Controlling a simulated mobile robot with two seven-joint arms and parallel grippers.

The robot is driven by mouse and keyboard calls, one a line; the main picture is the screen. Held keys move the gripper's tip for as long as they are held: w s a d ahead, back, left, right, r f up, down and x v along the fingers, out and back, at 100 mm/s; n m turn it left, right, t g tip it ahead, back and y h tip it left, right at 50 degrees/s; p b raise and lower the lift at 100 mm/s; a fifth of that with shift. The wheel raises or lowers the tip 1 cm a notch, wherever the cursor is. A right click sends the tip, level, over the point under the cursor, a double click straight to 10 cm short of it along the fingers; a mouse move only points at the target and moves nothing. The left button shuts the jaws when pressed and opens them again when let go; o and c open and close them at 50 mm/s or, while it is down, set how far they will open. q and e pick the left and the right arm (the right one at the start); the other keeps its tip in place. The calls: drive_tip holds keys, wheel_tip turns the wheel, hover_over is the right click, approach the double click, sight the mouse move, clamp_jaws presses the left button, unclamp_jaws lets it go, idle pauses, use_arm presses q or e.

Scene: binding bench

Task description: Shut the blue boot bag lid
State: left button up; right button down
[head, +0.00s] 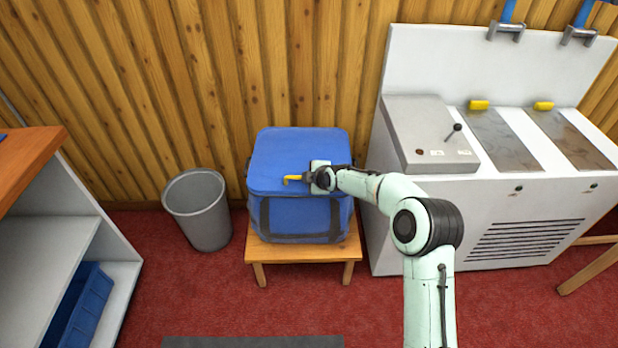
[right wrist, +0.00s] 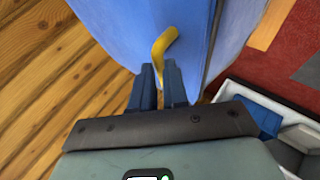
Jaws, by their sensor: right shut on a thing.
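The blue boot bag (head: 292,222) stands upright on a low wooden stool. Its blue lid (head: 295,150) lies across the top, with a seam showing along the front edge; I cannot tell whether a small gap is left there. A yellow pull tab (head: 292,178) sits at the lid's front and also shows in the right wrist view (right wrist: 165,43). My right gripper (head: 305,178) is shut on the yellow tab, its fingers on either side of it in the right wrist view (right wrist: 158,78). My left gripper is not in view.
The wooden stool (head: 305,252) carries the bag. A grey bin (head: 203,222) stands to its left, and a white machine (head: 480,225) close to its right. A shelf unit (head: 50,235) is at far left. Red carpet in front is mostly clear.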

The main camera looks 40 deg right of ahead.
sight(306, 186)
drive_tip(key=f, duration=0.1)
drive_tip(key=s+f, duration=0.1)
drive_tip(key=shift+a+f+g, duration=0.2)
drive_tip(key=shift+f+g, duration=0.1)
drive_tip(key=shift+f, duration=0.05)
drive_tip(key=c, duration=1.1)
unclamp_jaws()
drive_tip(key=shift+w+f, duration=0.1)
use_arm(q)
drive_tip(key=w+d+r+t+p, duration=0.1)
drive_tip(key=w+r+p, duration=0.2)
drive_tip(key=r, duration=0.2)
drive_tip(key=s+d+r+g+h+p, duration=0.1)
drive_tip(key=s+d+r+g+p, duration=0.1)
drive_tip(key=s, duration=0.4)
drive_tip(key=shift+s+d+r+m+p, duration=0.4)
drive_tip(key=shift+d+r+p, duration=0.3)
drive_tip(key=shift+p, duration=0.1)
use_arm(e)
drive_tip(key=v, duration=1.4)
drive_tip(key=shift+w+d+r, duration=0.25)
drive_tip(key=shift+w+r, duration=0.05)
drive_tip(key=shift+r, duration=0.15)
